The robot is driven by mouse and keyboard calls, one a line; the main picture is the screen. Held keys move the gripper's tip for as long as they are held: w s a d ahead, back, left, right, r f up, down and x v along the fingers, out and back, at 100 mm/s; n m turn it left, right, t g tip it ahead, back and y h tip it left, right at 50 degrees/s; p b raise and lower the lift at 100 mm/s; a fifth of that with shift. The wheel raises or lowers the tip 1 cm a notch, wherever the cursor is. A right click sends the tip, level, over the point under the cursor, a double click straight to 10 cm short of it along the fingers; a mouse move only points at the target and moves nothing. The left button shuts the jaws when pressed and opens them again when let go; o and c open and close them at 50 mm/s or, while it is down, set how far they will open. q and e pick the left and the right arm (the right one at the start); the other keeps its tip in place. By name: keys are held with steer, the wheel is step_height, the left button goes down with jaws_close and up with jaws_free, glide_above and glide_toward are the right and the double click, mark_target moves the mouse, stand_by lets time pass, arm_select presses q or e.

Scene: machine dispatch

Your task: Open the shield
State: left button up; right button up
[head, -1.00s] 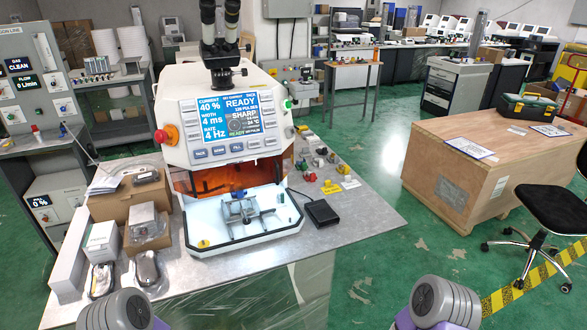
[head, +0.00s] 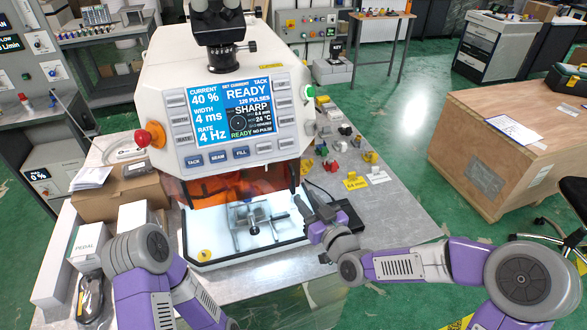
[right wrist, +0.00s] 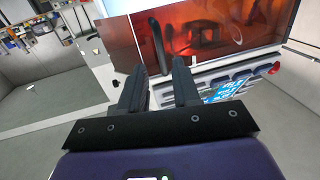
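The shield (head: 222,190) is a translucent orange panel on the front of the white machine (head: 165,95), under its control panel. It hangs down over the chamber opening, above a white work tray (head: 205,245). In the right wrist view the shield (right wrist: 225,25) fills the upper right, with a dark upright bar (right wrist: 157,42) at its left part. My right gripper (head: 315,212) is at the right side of the opening, beside the tray. In the right wrist view its fingers (right wrist: 159,68) are apart, with the bar's end between the tips; contact cannot be told. My left gripper is out of view.
A metal fixture (head: 258,222) stands on the tray. A black pedal (head: 348,217) lies right of the machine, behind my right gripper. Boxes (head: 118,205) crowd the left of the table. A red knob (head: 143,137) sticks out at the machine's left.

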mark_target(294, 184)
steer(key=shift+r+x, duration=0.2)
steer(key=shift+x, duration=1.65)
steer(key=shift+r+x, duration=0.2)
steer(key=shift+x, duration=1.6)
steer(key=shift+a, duration=0.15)
jaws_close()
